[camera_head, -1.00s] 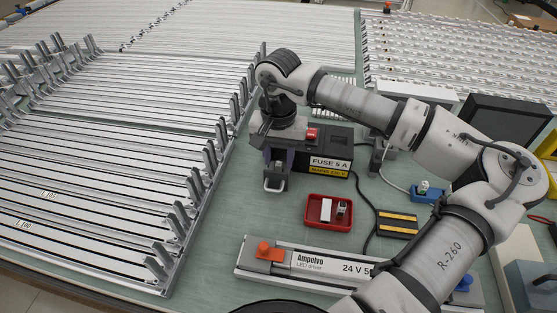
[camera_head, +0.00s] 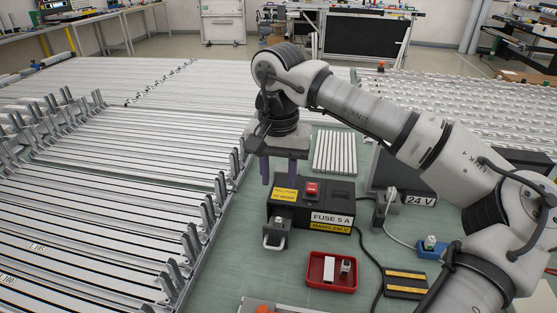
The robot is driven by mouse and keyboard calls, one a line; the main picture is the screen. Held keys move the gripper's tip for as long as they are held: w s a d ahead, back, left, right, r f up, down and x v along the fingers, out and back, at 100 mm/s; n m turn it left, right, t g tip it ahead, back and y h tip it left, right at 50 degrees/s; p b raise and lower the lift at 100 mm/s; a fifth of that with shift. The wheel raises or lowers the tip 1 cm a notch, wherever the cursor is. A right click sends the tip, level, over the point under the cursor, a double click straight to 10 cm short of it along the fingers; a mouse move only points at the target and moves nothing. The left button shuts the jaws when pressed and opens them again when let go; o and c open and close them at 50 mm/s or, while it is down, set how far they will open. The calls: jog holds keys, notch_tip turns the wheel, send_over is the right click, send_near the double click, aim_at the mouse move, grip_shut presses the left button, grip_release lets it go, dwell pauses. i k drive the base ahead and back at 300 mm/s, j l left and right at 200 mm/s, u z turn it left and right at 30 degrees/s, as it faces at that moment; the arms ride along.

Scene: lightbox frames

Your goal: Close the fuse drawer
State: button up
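The black fuse box (camera_head: 340,195) stands on the green bench, with a red switch on top and FUSE 5 A and MAINS 230 V labels on its front. The fuse drawer (camera_head: 281,224) is a grey piece at the left of the box's front. It juts out toward me, with a pale loop handle (camera_head: 274,241) at its near end. My gripper (camera_head: 277,178) points down above the box's left rear part, clear of the drawer. Its two dark purple fingers look apart with nothing between them. The fingertips are partly hard to make out against the box.
A red tray (camera_head: 312,284) with small parts sits in front of the box. A black cable runs past its right to a yellow-striped block (camera_head: 405,283). A 24 V unit (camera_head: 418,200) and blue holder (camera_head: 430,246) stand right. Metal rails fill the left.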

aim_at(276, 239)
jog(key=k, duration=1)
